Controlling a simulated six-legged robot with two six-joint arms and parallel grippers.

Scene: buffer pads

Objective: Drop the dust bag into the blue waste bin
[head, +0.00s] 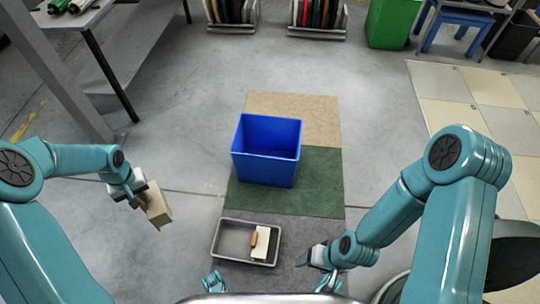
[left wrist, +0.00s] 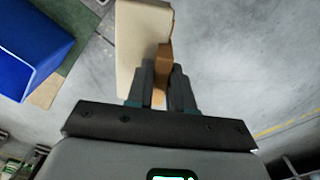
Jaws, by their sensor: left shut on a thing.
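The dust bag looks like a beige block (head: 157,207) with a brown part along one side. My left gripper (head: 141,200) is shut on it at the left of the head view and holds it out over the grey floor. In the left wrist view the dust bag (left wrist: 142,45) sticks out beyond the fingers (left wrist: 162,78), which close on its brown part. The blue waste bin (head: 262,168) stands open to the right of the left gripper; its side shows in the left wrist view (left wrist: 30,45). My right gripper (head: 308,260) is low right of centre, its fingers too small to judge.
A grey tray (head: 227,240) holding a pale block with a brown handle (head: 259,243) lies in front of the bin. Coloured mats (head: 320,185) lie under the bin. A table (head: 110,60) stands at the upper left. Floor between left gripper and bin looks clear.

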